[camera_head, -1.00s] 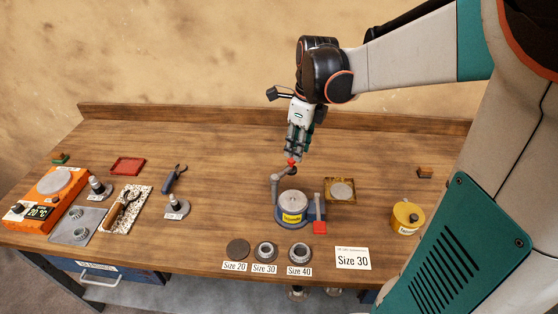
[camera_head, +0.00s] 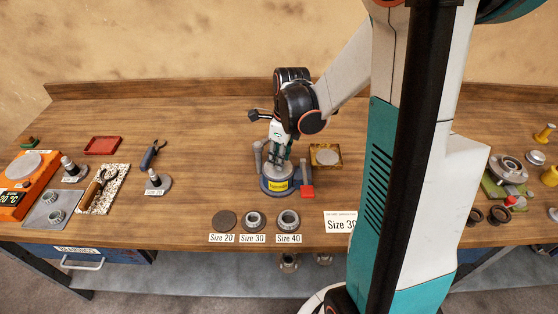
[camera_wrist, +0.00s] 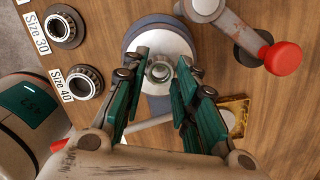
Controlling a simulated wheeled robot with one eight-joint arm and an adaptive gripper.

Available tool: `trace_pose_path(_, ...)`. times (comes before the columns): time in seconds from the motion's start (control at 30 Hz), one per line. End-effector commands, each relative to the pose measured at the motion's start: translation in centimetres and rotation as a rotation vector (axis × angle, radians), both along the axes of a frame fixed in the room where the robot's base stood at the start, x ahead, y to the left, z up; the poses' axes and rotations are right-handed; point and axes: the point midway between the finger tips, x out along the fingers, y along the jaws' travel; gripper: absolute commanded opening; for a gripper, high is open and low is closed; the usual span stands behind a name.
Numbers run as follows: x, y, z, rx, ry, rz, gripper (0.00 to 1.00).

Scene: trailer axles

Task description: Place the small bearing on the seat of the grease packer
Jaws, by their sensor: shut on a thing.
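The grease packer (camera_head: 280,185) stands on the bench with a yellow label and a red-ended handle (camera_head: 307,192). Its round pale seat (camera_wrist: 137,46) shows in the wrist view. My gripper (camera_head: 279,162) points down over the packer. In the wrist view the gripper (camera_wrist: 162,66) is shut on the small bearing (camera_wrist: 160,71), a metal ring between its fingertips. The bearing is over the seat's middle; I cannot tell whether it touches. The packer's swing arm (camera_wrist: 236,30) with a red knob (camera_wrist: 282,54) is off to the side of the seat.
Bearings labelled Size 30 (camera_head: 252,220) and Size 40 (camera_head: 288,219) and a dark disc (camera_head: 223,221) at Size 20 are in front. A shallow tin (camera_head: 326,155) is close on the packer's right. A hub (camera_head: 509,167) stands far right. My arm hides part of the bench.

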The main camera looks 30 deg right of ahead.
Motion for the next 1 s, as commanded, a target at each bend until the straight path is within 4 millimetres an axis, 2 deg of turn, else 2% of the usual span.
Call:
trace_pose_path(0.03,0.04,-0.01,-0.96,0.000,0.000,0.000,0.02)
trace_pose_path(0.1,0.01,-0.01,-1.47,0.000,0.000,0.000,0.02)
trace_pose_path(0.47,-0.01,0.01,-1.80,0.000,0.000,0.000,0.02)
trace_pose_path(0.5,-0.01,0.01,-1.73,0.000,0.000,0.000,0.34)
trace_pose_path(0.57,-0.01,0.00,-1.68,0.000,0.000,0.000,0.47)
trace_pose_path(0.87,0.00,0.01,-1.65,0.000,0.000,0.000,0.47)
trace_pose_path(1.0,-0.02,0.00,-1.06,0.000,0.000,0.000,0.47)
